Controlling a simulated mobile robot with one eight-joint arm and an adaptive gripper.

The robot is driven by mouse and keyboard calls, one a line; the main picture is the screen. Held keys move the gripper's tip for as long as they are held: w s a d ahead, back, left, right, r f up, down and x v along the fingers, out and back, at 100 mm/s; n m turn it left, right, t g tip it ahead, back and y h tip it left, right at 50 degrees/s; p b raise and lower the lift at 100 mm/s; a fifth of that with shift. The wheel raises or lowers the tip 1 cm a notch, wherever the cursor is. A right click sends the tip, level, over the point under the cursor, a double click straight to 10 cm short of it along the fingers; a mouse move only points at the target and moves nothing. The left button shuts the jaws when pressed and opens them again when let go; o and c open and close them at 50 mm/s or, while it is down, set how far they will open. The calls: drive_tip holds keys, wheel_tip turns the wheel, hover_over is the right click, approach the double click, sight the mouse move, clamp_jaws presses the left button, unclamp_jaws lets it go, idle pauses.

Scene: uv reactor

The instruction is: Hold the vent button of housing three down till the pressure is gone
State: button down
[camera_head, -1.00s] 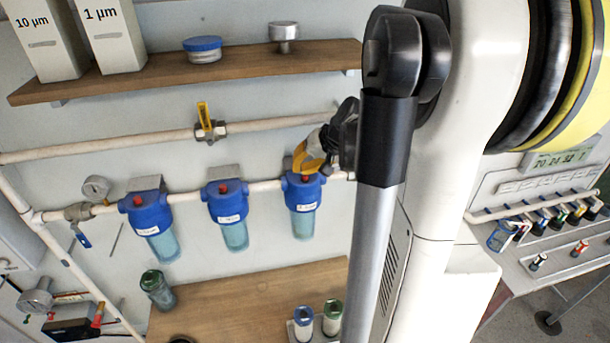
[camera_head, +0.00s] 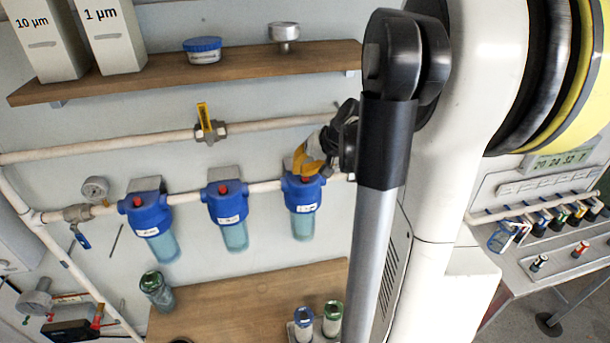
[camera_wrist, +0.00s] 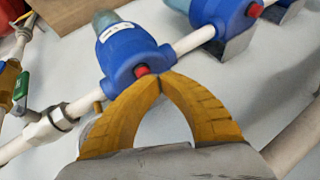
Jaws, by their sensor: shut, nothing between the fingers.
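Three blue filter housings with clear bowls and red top buttons hang in a row on the white pipe. My gripper (camera_wrist: 161,79) is shut and empty. Its yellow fingertips meet right beside the button, over the cap edge; I cannot tell whether they touch it. In the head view my gripper (camera_head: 303,174) reaches the cap from above. A round pressure gauge (camera_head: 95,189) is at left; its reading is too small.
The other housings, the middle one (camera_head: 227,203) and the left one (camera_head: 147,215), hang to the left. A yellow-handled valve (camera_head: 208,122) sits on the upper pipe.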

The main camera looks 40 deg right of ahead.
drive_tip(key=shift+r, duration=0.1)
drive_tip(key=shift+r+p, duration=0.55)
drive_tip(key=shift+r, duration=0.25)
wheel_tip(320, 180, up, 5)
drive_tip(key=p, duration=0.3)
idle(0.5)
drive_tip(key=shift+a+f, duration=0.25)
drive_tip(key=shift+f, duration=0.05)
drive_tip(key=s+a+f+n+b, duration=0.2)
drive_tip(key=a+f+b, duration=0.6)
drive_tip(key=b, duration=0.2)
drive_tip(key=s+a+f+n+b, duration=0.1)
drive_tip(key=s+a+f+b, duration=0.1)
drive_tip(key=a+f+b, duration=0.65)
drive_tip(key=s+a+f+n+b, duration=0.2)
drive_tip(key=s+a+f+b, duration=0.2)
drive_tip(key=f+b, duration=0.5)
drive_tip(key=s+a+f+n+b, duration=0.3)
drive_tip(key=s+a+f+b, duration=0.1)
drive_tip(key=a+f+b, duration=0.4)
wheel_tip(320, 180, down, 2)
drive_tip(key=b, duration=0.3)
drive_tip(key=shift+s+f+h, duration=0.15)
drive_tip(key=shift+s+h, duration=0.15)
drive_tip(key=shift+s, duration=0.05)
